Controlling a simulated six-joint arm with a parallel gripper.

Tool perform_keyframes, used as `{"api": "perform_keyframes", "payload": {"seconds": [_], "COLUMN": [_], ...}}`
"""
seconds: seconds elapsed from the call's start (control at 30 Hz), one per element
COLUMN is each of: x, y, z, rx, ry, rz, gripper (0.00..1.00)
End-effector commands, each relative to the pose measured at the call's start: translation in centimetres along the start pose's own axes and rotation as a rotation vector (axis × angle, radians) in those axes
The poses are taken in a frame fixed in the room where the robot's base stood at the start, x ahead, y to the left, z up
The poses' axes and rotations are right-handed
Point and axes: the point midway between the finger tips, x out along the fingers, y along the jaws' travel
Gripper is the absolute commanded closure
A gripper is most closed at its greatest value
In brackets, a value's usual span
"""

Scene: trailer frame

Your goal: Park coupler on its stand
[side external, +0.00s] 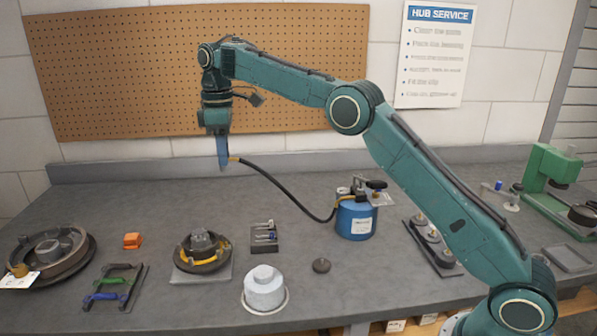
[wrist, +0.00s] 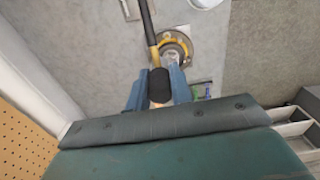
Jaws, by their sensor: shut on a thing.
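My gripper (side external: 222,158) hangs high above the bench, left of the picture's middle, with its blue fingers pointing down. In the wrist view my gripper (wrist: 159,92) is shut on the coupler (wrist: 160,86), a black sleeve with a tan end. The black hose (side external: 290,195) runs from the coupler down to the blue canister pump (side external: 356,220). In the side view the fingers mostly hide the coupler; a brass-coloured hose end (side external: 234,159) shows beside them. I cannot tell which fixture is the coupler's stand.
On the bench (side external: 190,300) stand a hub with a yellow ring (side external: 203,250), a dark rack (side external: 264,237), a white lidded pot (side external: 264,288) and a large drum (side external: 50,252). A green press (side external: 553,180) is at right. The back middle is mostly clear.

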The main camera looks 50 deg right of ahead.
Motion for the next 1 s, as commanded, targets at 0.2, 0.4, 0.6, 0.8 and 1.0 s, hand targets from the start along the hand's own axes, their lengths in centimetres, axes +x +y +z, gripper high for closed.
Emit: {"api": "perform_keyframes", "payload": {"seconds": [0.2, 0.4, 0.6, 0.8, 1.0], "x": [2.0, 3.9, 5.9, 7.9, 9.9], "y": [0.8, 1.1, 1.0, 0.7, -0.1], "z": [1.8, 3.7, 5.8, 8.1, 10.7], "rx": [0.003, 0.005, 0.008, 0.01, 0.011], "ry": [-0.001, 0.0, -0.001, -0.001, 0.0], "rz": [-0.001, 0.0, -0.002, -0.001, -0.001], "gripper": [1.0, 1.0, 1.0, 1.0, 1.0]}}
